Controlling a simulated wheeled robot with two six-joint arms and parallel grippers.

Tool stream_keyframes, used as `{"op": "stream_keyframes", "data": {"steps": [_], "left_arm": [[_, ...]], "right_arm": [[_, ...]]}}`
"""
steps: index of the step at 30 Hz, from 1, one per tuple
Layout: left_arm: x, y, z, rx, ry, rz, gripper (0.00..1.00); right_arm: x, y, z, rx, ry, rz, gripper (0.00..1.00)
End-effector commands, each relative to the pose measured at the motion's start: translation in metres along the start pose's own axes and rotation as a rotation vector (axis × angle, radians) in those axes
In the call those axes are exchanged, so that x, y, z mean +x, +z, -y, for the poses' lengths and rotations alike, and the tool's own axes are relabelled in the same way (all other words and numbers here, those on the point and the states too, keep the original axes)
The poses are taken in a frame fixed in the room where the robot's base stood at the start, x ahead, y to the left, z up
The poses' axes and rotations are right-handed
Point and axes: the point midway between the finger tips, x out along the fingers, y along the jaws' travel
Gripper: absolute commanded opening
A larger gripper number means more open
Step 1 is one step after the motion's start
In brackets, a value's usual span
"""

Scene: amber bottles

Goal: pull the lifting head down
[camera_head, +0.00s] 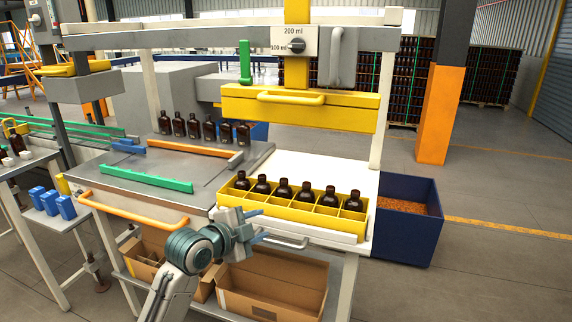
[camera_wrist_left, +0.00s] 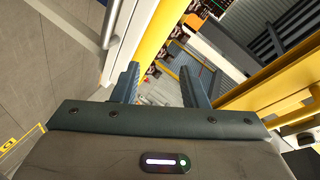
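The lifting head (camera_head: 330,108) is a wide yellow beam with a yellow bar handle (camera_head: 291,97) on its front. It hangs from a yellow column, well above the yellow crate (camera_head: 300,222). Several dark amber bottles (camera_head: 283,190) stand upright in one row of the crate. My left gripper (camera_head: 264,227) is in front of the crate's front-left part, lower than the lifting head and apart from its handle. In the left wrist view, its two fingers (camera_wrist_left: 160,88) are apart with nothing gripped between them. My right gripper is not in view.
A dial plate (camera_head: 296,43) marked 200 ml and 100 ml sits on the column. More bottles (camera_head: 207,129) stand in a row on the grey table. A grey drawer handle (camera_head: 288,243) is below the crate. A navy bin (camera_head: 407,228) stands at the right.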

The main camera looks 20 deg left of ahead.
Motion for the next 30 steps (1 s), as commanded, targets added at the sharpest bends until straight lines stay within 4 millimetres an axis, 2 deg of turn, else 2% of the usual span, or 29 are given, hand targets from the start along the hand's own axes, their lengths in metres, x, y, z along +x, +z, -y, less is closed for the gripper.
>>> {"op": "stream_keyframes", "data": {"steps": [1, 6, 9, 12, 15, 20, 30], "left_arm": [[0.003, -0.011, 0.038, 0.081, -0.061, -0.042, 0.40], [-0.001, -0.047, 0.142, 0.334, -0.249, -0.146, 0.40], [-0.009, -0.063, 0.188, 0.445, -0.342, -0.178, 0.40], [-0.018, -0.075, 0.217, 0.517, -0.406, -0.195, 0.40], [-0.022, -0.081, 0.233, 0.554, -0.440, -0.201, 0.40], [-0.015, -0.086, 0.241, 0.562, -0.449, -0.204, 0.40], [0.039, -0.106, 0.264, 0.558, -0.445, -0.205, 0.40]], "right_arm": [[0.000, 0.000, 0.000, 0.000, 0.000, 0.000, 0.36], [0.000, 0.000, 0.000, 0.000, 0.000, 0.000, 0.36], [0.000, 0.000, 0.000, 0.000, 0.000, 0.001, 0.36], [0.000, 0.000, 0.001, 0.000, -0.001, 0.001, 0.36], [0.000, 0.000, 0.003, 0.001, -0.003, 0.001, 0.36], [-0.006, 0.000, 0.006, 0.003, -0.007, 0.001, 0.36], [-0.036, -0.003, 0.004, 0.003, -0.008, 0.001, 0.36]]}}
